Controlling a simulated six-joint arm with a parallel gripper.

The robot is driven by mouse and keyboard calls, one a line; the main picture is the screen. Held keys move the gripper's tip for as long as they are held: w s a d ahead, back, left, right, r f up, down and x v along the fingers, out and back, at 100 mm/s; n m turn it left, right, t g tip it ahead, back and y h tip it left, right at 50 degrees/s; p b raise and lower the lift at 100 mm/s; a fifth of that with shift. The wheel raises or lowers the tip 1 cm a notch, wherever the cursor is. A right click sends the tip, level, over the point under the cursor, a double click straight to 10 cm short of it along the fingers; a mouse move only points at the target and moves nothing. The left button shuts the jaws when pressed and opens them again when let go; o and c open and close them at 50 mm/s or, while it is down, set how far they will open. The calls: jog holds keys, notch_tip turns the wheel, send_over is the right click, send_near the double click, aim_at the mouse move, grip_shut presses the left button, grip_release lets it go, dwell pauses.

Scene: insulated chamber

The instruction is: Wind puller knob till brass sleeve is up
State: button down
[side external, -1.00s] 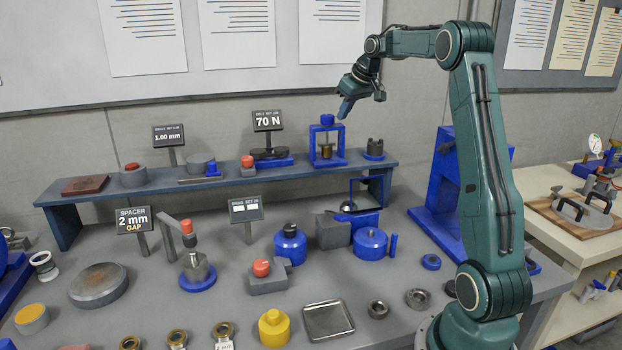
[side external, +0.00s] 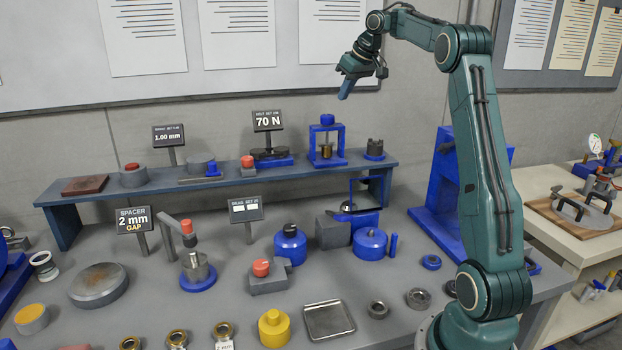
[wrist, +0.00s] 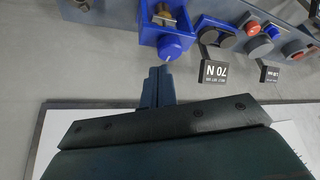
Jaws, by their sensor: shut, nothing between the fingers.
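The puller is a blue frame (side external: 341,143) standing on the raised shelf at the back. Its blue knob (side external: 327,119) sits on top. The brass sleeve (side external: 326,151) is low inside the frame, near its base. In the wrist view the knob (wrist: 173,48) shows just beyond my fingertips, with the brass sleeve (wrist: 168,18) behind it, partly hidden by the frame. My gripper (side external: 345,94) is shut and empty, up and to the right of the knob, apart from it. Its closed fingers also show in the wrist view (wrist: 157,74).
On the shelf (side external: 225,176), a 70 N sign (side external: 267,121) and a blue-based tool stand left of the puller, and a dark slotted part (side external: 375,148) stands right. The wall board (side external: 230,60) is close behind my gripper. Air above the puller is free.

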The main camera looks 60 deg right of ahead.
aim_at(327, 119)
jog(key=a, duration=0.2)
jog(key=w+a+r, duration=0.1)
jog(key=shift+f, duration=0.1)
notch_tip(327, 119, down, 7)
dwell(1.0)
jog(key=shift+w+d, duration=0.15)
jog(key=shift+w, duration=0.1)
dwell(0.9)
jog(key=shift+s+d, duration=0.35)
jog(key=shift+d, duration=0.4)
jog(key=shift+d, duration=0.6)
dwell(0.8)
